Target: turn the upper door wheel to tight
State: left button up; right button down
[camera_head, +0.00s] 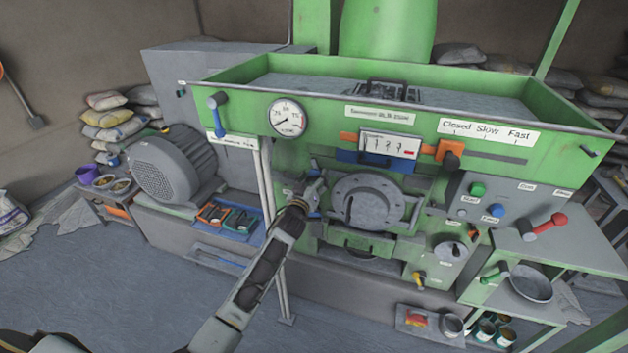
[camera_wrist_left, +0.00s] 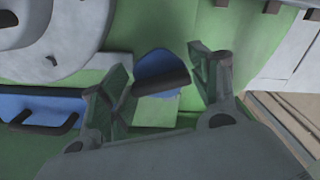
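The round grey door (camera_head: 367,203) sits in the front of the green machine. My left gripper (camera_head: 312,190) is at the left edge of this door. A small blue wheel or knob (camera_wrist_left: 162,66) with a dark bar across it shows in the left wrist view. It lies between the two fingertips of my left gripper (camera_wrist_left: 165,82), which are spread apart. I cannot tell whether either finger touches it. In the head view the gripper and wrist hide most of this blue part. My right gripper is not in view.
The grey door disc (camera_wrist_left: 50,35) and a blue piece with a dark handle (camera_wrist_left: 45,108) are close beside the gripper in the wrist view. A pale post (camera_head: 265,185) stands left of my forearm. A motor (camera_head: 165,165) is further left; a control panel (camera_head: 505,198) is right.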

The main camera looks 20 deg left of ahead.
pick_arm(q)
jog(key=c, duration=0.6)
jog(key=shift+o, duration=0.2)
jog(key=shift+m, duration=0.4)
jog(key=m, duration=0.3)
jog(key=shift+m, duration=0.4)
jog(key=m, duration=1.1)
jog(key=shift+m+p, duration=0.35)
jog(key=shift+m, duration=0.05)
jog(key=m, duration=0.5)
jog(key=shift+m, duration=0.3)
jog(key=shift+p, duration=0.3)
